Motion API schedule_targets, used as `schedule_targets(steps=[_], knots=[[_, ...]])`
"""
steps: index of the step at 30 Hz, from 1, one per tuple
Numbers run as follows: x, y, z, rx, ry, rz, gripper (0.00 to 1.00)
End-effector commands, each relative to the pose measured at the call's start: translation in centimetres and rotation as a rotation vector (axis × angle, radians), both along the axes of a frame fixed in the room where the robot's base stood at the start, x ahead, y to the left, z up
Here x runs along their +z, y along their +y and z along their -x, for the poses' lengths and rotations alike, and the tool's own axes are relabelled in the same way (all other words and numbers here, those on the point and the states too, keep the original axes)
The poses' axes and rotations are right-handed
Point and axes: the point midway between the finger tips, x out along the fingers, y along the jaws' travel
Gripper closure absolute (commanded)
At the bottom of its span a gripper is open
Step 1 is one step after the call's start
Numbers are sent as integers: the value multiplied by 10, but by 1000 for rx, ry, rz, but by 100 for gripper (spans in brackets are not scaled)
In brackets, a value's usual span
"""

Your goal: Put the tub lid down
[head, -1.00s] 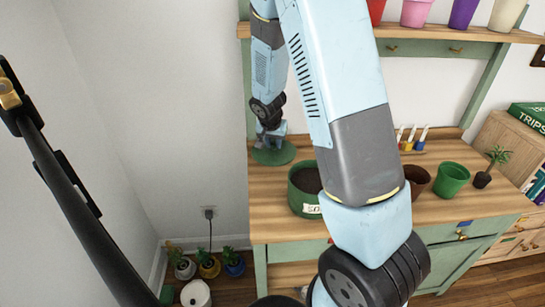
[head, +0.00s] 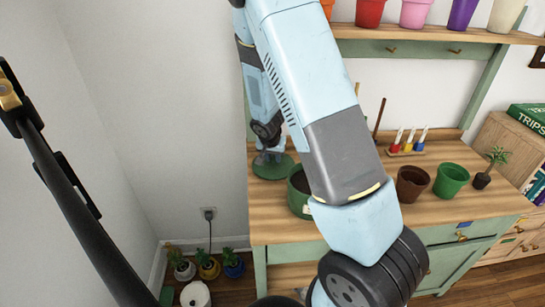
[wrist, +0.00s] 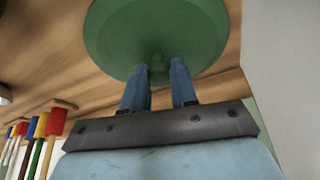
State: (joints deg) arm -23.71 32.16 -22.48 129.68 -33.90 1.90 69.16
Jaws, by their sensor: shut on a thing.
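The tub lid (head: 273,172) is a round green disc at the left end of the bench top. In the wrist view the lid (wrist: 115,35) fills the top middle, with a small knob at its centre. My gripper (head: 270,155) is above the lid, and in the wrist view its two blue fingers (wrist: 159,72) are shut on the knob. The lid looks level and at or close to the wood; I cannot tell whether it touches. The green tub (head: 296,200) with dark soil stands to the right of the lid, partly hidden by my arm.
A brown pot (head: 411,183), a green pot (head: 450,180) and a small plant (head: 488,168) stand on the bench (head: 450,209) to the right. A rack of coloured-handled tools (head: 406,148) is at the back. A wall (head: 150,120) is on the left.

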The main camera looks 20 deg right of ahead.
Motion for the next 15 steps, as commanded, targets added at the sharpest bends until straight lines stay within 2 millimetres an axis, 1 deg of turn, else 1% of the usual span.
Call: schedule_targets(steps=[2, 3, 10, 15], knots=[[-2, 0, 0, 0, 1, 0, 100], [-2, 0, 0, -1, 0, 0, 69], [-1, 0, 0, -1, 0, 0, 47], [-1, -1, 0, -1, 0, 0, 47]])
